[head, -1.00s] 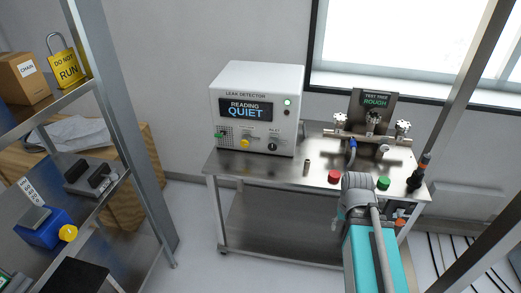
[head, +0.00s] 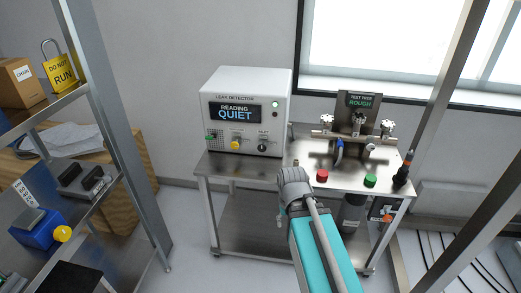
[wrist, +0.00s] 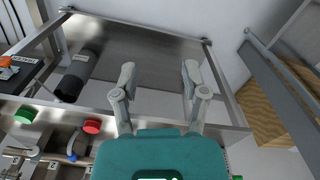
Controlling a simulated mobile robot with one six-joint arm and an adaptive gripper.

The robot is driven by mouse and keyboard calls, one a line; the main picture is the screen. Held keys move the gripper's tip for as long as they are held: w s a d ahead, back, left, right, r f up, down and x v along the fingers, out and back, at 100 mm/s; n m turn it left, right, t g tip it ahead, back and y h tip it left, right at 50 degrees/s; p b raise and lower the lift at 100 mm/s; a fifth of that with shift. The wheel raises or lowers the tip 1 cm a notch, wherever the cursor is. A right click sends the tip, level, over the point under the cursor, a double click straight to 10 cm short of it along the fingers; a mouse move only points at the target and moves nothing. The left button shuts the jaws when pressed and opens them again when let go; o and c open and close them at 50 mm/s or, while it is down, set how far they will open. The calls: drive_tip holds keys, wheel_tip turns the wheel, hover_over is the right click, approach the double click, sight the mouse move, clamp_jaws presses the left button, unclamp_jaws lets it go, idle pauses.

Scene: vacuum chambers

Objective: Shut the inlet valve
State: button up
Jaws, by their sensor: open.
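A white leak detector (head: 245,112) stands on the steel cart, its display reading QUIET. A black knob (head: 262,145) is at the right of its panel, with a small label above that looks like INLET. A test tree (head: 352,134) with several metal valve handles stands to its right under a sign reading ROUGH. I cannot tell for sure which control is the inlet valve, or its position. My gripper (wrist: 159,70) is open and empty in the wrist view, above the cart's lower shelf. In the head view my arm hides its fingers in front of the cart.
The cart top (head: 230,166) has bare room before the detector. A red button (head: 322,175) and a green button (head: 370,180) sit near its front right. A loaded shelf rack (head: 140,140) stands left. A dark cylinder (wrist: 78,75) is on the cart's lower level.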

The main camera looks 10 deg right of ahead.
drive_tip(key=shift+o, duration=0.3)
drive_tip(key=shift+a, duration=0.15)
drive_tip(key=o, duration=0.4)
drive_tip(key=shift+w+f, duration=0.1)
drive_tip(key=shift+f, duration=0.05)
drive_tip(key=shift+o, duration=0.4)
drive_tip(key=w+d+f+n+t+h+b, duration=0.2)
drive_tip(key=w+b, duration=0.1)
drive_tip(key=w, duration=0.2)
drive_tip(key=w+d+f+n+t+h+b, duration=0.1)
drive_tip(key=w+f+n+h+b, duration=0.1)
drive_tip(key=w+n+b, duration=0.1)
drive_tip(key=shift+w+d+f+t+h+b, duration=0.35)
drive_tip(key=shift+w+b, duration=0.35)
drive_tip(key=shift+w, duration=0.3)
drive_tip(key=n+t+b, duration=1.4)
drive_tip(key=n+b, duration=0.1)
drive_tip(key=n, duration=0.8)
approach(262, 149)
drive_tip(key=a+v, duration=0.1)
drive_tip(key=v, duration=0.3)
drive_tip(key=shift+w+d+r+m+g+h, duration=0.1)
drive_tip(key=shift+d+r+m+g+h, duration=0.15)
drive_tip(key=shift+r+m, duration=0.1)
drive_tip(key=shift+w, duration=0.1)
drive_tip(key=shift+x, duration=6.85)
